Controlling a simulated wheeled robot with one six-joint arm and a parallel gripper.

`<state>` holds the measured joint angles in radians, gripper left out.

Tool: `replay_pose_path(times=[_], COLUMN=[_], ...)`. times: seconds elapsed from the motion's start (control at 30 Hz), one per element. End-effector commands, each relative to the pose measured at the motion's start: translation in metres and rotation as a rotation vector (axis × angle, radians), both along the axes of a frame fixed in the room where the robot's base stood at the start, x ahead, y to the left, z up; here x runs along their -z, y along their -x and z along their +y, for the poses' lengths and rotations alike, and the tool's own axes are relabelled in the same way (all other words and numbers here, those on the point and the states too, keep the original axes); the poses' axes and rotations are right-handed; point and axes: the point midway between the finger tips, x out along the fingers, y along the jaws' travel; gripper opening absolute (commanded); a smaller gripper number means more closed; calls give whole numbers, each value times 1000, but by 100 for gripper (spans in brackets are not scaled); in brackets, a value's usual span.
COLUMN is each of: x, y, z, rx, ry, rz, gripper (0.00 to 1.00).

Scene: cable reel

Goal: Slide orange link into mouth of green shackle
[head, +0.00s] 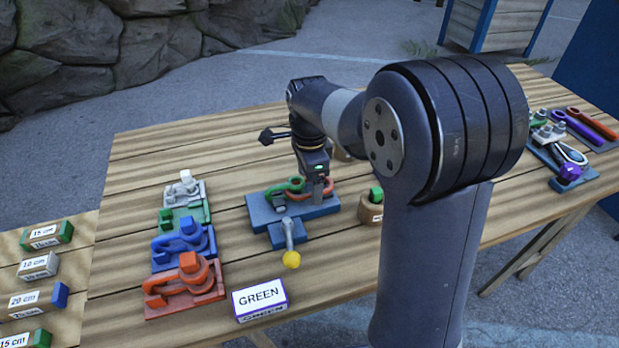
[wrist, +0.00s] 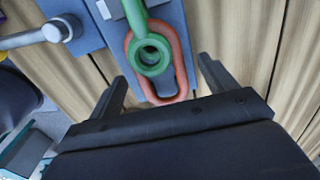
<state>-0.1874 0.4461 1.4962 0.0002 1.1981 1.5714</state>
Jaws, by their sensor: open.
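The green shackle (head: 284,188) lies on a blue base plate (head: 259,213) in the middle of the table. The orange link (head: 328,187) is beside it, partly hidden by my gripper (head: 317,197) in the head view. In the wrist view the green shackle's round eye (wrist: 135,58) overlaps the inside of the orange link (wrist: 184,72); I cannot tell how far they are engaged. My gripper (wrist: 160,70) is open, its fingers apart on either side of the link's near end and not visibly touching it.
A metal lever with a yellow knob (head: 291,259) sticks out from the plate's front. Grey, green, blue and orange shackle sets (head: 184,283) stand to the left. A GREEN sign (head: 259,298) is in front. A wooden block with a green top (head: 370,208) stands right. Tools (head: 580,123) lie far right.

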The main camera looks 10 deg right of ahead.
Motion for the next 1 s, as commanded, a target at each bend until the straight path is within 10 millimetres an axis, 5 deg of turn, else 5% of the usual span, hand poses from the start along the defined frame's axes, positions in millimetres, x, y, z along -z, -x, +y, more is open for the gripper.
replay_pose_path(times=[0.27, 0.7, 1.0], x=[-6, -88, -108], y=[0, -1, 0], z=[0, 0, 0], rx=[0, 0, 0], ry=[0, -1, 0], rz=[-1, -4, 0], gripper=[80, 80, 80])
